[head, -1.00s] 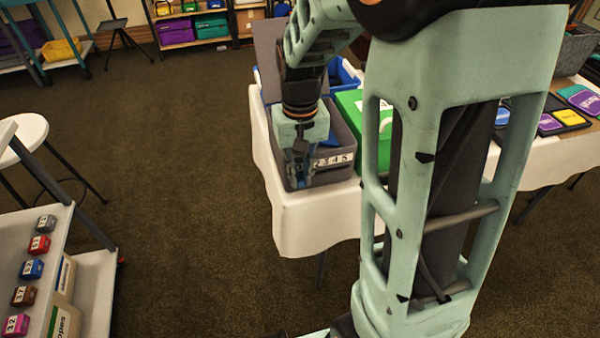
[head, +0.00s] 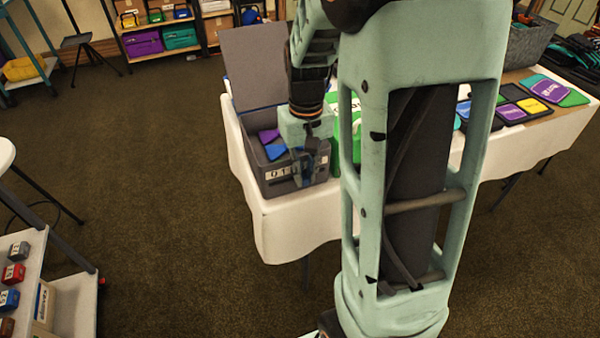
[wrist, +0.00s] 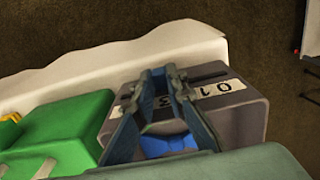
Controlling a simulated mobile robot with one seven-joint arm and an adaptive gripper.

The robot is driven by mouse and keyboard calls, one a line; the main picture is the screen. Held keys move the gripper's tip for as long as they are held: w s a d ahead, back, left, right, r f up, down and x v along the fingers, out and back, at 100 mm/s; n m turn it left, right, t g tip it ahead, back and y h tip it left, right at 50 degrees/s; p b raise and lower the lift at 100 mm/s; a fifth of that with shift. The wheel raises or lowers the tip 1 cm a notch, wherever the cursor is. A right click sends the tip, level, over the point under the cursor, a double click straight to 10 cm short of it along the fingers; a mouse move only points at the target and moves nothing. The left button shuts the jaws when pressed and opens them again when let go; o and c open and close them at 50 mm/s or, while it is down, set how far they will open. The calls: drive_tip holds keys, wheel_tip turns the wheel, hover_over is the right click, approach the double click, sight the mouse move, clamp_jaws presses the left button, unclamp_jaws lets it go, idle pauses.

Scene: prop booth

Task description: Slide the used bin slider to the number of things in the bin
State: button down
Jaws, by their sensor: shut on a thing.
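The grey bin (head: 266,178) stands with its lid (head: 258,68) raised, at the front corner of a white-clothed table. A purple thing (head: 267,136) and a blue thing (head: 275,151) show inside it; the rest of its inside is hidden. Its front wall has a slot and a number strip (head: 277,173), with 0 and 1 readable left of my gripper. My gripper (head: 304,178) is at this front wall, shut on the slider, which its fingers hide. In the wrist view, the fingers (wrist: 160,78) straddle the strip, with 0 and 1 to the right and a 3 partly visible between them.
A green bin (head: 346,112) stands right beside the grey bin. Coloured flat pieces (head: 511,112) lie on a tray farther right on the table (head: 262,225). A shelf with small numbered blocks (head: 12,272) is at lower left. The carpet between is clear.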

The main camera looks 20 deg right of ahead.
sight(305, 177)
drive_tip(key=c, duration=1.9)
unclamp_jaws()
drive_tip(key=shift+c, duration=0.2)
drive_tip(key=shift+r, duration=0.1)
wheel_tip(305, 177, up, 12)
